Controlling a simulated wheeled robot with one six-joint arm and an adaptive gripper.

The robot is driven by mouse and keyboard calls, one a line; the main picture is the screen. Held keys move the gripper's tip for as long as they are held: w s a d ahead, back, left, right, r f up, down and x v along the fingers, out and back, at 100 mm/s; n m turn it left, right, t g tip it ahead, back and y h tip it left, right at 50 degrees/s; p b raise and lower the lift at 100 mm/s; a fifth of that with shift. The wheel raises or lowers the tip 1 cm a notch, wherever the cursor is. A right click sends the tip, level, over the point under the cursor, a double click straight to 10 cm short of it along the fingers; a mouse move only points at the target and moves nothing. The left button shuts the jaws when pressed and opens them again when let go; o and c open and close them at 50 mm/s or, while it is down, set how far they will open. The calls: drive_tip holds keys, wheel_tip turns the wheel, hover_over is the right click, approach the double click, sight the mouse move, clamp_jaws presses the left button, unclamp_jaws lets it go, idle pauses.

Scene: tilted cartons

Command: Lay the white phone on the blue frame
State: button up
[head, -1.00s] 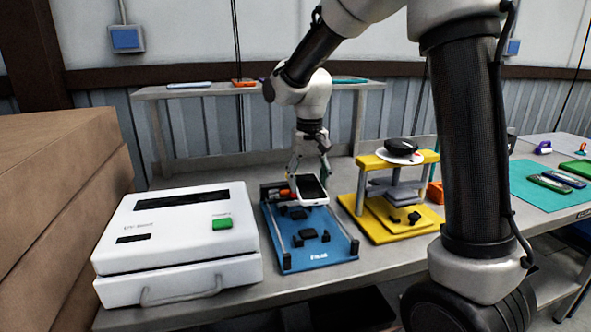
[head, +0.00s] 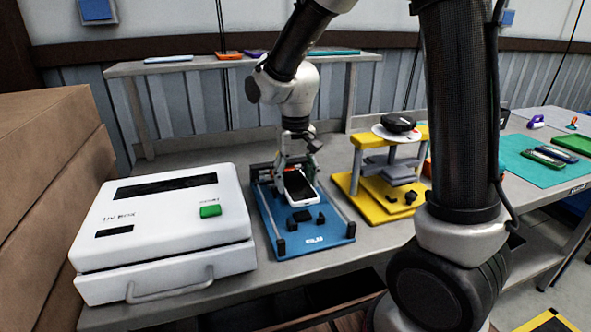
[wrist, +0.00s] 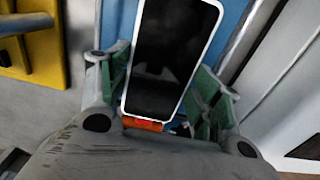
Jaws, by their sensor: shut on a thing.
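The white phone (head: 300,186), with a black screen, is in my gripper (head: 297,172) over the back half of the blue frame (head: 316,240). In the wrist view the phone (wrist: 172,55) lies screen toward the camera between the two green-padded fingers (wrist: 165,85), which are shut on its sides. The blue frame is a flat plate with black blocks and side rails on the bench. Part of the blue frame (wrist: 232,22) shows behind the phone in the wrist view. I cannot tell whether the phone touches the frame; it looks somewhat tilted in the head view.
A white UV box (head: 165,235) stands left of the frame, and a yellow press (head: 372,205) stands close on its right. Brown cartons (head: 40,190) are at the far left. A teal mat (head: 530,165) lies at the right. A raised shelf (head: 200,66) runs behind.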

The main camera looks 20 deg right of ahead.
drive_tip(key=shift+f, duration=2.2)
drive_tip(key=shift+f, duration=0.2)
drive_tip(key=o, duration=1.2)
wheel_tip(320, 180, up, 12)
